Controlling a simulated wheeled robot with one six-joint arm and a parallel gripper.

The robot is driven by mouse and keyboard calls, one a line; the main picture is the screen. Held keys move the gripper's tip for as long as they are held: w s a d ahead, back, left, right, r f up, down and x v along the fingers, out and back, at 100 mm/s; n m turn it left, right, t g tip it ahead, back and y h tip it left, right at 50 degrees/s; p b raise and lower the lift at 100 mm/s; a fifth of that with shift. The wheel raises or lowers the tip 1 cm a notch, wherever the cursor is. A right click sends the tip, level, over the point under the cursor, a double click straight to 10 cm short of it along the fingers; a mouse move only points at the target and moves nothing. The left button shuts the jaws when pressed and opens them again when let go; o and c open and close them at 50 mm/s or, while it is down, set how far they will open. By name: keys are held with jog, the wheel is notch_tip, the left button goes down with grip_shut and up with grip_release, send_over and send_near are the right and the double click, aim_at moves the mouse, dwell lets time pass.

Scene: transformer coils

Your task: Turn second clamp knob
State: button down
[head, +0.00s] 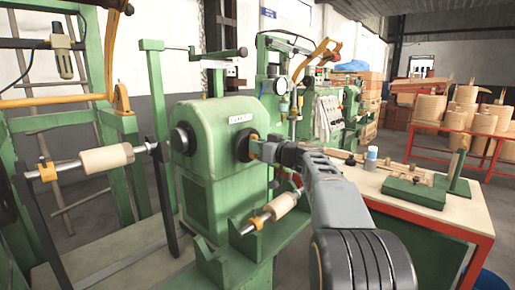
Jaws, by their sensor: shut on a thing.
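A green winding machine's headstock (215,135) stands in the middle of the head view. A dark round hub (243,147) is on its right face. A small orange part (254,150), which looks like a clamp knob, shows at this hub. My gripper (261,151) reaches in from the right and is shut on that part. The fingers and my arm hide most of it. An orange clamp (47,171) sits on the left shaft beside a pale wooden coil former (106,158). Another orange clamp (257,221) sits on the lower shaft beside a pale roller (281,206).
Green frame posts (157,105) stand at the left. Large wound coils (467,104) stand on a red rack behind.

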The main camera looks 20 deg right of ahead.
jog(key=shift+f+m+p, duration=0.25)
jog(key=shift+m+p, duration=0.85)
jog(key=shift+m, duration=4.05)
jog(key=shift+f+m+p, duration=0.3)
jog(key=shift+m+p, duration=0.8)
jog(key=shift+m, duration=4.1)
jog(key=shift+f+m+p, duration=0.25)
jog(key=shift+m+p, duration=0.85)
jog(key=shift+m, duration=4.05)
jog(key=shift+f+m, duration=0.1)
jog(key=shift+m, duration=0.2)
jog(key=c, duration=1)
grip_release()
jog(key=shift+c, duration=0.2)
jog(key=shift+s+d, duration=0.1)
jog(key=v, duration=1.3)
jog(key=shift+s, duration=0.25)
